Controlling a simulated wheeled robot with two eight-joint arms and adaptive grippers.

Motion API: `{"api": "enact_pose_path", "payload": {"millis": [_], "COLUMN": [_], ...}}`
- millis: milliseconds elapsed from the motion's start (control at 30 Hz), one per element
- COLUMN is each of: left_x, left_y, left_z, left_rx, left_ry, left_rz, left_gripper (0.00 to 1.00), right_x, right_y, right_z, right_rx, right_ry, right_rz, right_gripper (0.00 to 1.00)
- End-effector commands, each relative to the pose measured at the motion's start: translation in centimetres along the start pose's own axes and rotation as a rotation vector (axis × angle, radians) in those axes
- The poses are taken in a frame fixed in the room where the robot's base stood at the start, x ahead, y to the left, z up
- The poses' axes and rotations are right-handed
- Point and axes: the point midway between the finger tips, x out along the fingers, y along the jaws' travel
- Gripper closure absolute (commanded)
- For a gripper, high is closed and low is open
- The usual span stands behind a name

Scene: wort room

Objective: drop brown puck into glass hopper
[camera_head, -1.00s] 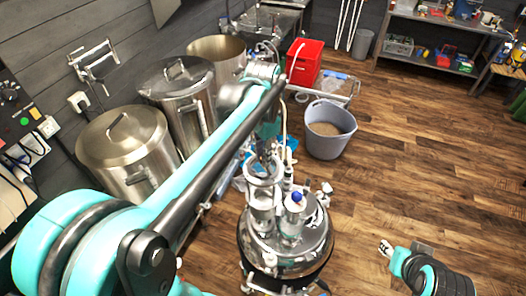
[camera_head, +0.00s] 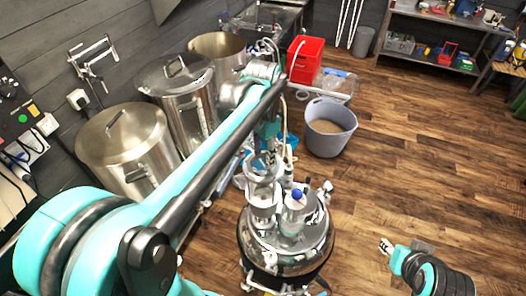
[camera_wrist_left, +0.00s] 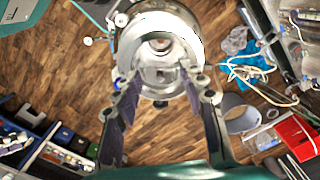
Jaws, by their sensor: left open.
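The glass hopper (camera_head: 263,206) stands on top of a round steel vessel (camera_head: 285,262), below my left gripper. In the left wrist view a clear, round, open-topped piece, apparently the hopper (camera_wrist_left: 150,72), sits just beyond the fingertips. A small brownish spot shows at its centre, but I cannot tell whether it is the brown puck. My left gripper (camera_wrist_left: 159,80) is open, its two fingers apart with nothing visible between them. In the head view its fingers (camera_head: 265,158) are small and partly hidden by my arm. My right gripper (camera_head: 386,246) is low at the right, its jaws unclear.
A bottle with a blue cap (camera_head: 296,214) stands close beside the hopper. Steel kettles (camera_head: 125,145) line the left wall. A grey bucket (camera_head: 329,140) and a red crate (camera_head: 305,60) are behind. The wooden floor (camera_head: 430,150) to the right is clear.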

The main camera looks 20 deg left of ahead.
Motion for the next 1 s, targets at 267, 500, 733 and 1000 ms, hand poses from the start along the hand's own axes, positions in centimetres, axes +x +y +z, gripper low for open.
{"api": "enact_pose_path", "payload": {"millis": [267, 500, 733, 1000], "left_x": [-3.3, -8.6, -11.5, -12.0], "left_y": [0.0, 0.0, 0.0, 0.0], "left_z": [0.0, 0.0, 0.0, 0.0], "left_rx": [0.000, 0.000, 0.000, 0.000], "left_ry": [0.000, 0.000, 0.000, 0.000], "left_rz": [0.000, 0.000, 0.000, 0.000], "left_gripper": [0.58, 0.58, 0.58, 0.58], "right_x": [0.0, 0.0, 0.0, 0.0], "right_y": [0.0, 0.0, 0.0, 0.0], "right_z": [0.0, 0.0, 0.0, 0.0], "right_rx": [0.000, 0.000, 0.000, 0.000], "right_ry": [0.000, 0.000, 0.000, 0.000], "right_rz": [0.000, 0.000, 0.000, 0.000], "right_gripper": [0.60, 0.60, 0.60, 0.60]}}
